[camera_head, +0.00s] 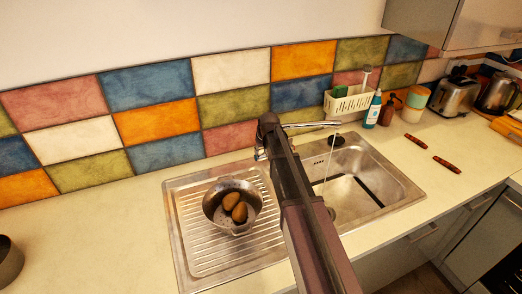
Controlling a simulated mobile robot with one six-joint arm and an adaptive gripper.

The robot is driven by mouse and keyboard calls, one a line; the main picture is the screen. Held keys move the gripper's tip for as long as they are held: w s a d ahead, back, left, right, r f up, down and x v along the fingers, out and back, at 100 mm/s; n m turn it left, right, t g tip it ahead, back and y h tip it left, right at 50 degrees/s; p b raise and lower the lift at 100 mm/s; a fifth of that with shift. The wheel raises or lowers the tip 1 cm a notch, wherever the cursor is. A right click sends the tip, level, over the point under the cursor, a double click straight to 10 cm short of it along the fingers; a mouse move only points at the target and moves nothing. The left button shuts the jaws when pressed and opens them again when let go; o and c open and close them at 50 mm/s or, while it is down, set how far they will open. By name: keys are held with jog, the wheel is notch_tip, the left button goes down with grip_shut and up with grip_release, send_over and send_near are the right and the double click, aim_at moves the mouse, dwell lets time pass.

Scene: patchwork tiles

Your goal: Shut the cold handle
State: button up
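The chrome tap has a spout (312,125) that reaches right over the steel sink (376,207). A thin stream of water (328,164) runs from its tip into the basin. My dark arm reaches up from the bottom edge and crosses in front of the tap's base. A small chrome part of the tap (260,153) shows just left of the arm; I cannot tell whether it is a handle. The cold handle cannot be made out. My gripper's fingers do not show; the far end of my arm is beside the tap.
A metal bowl (214,209) with brown, rounded items stands on the drainboard (189,232). A white caddy (347,103), a blue bottle (373,110) and a brown bottle stand behind the sink. A toaster (455,96) and kettle are at right. Two dark red items lie on the counter (400,160).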

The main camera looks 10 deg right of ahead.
grip_shut()
jog(key=shift+w+a+r+g+p, duration=0.1)
jog(key=shift+w+r+g+p, duration=0.05)
jog(key=shift+w+g+p, duration=0.45)
jog(key=shift+w+a+g+h, duration=0.15)
jog(key=shift+g+h, duration=0.15)
jog(key=shift+g, duration=0.8)
jog(key=o, duration=0.9)
grip_release()
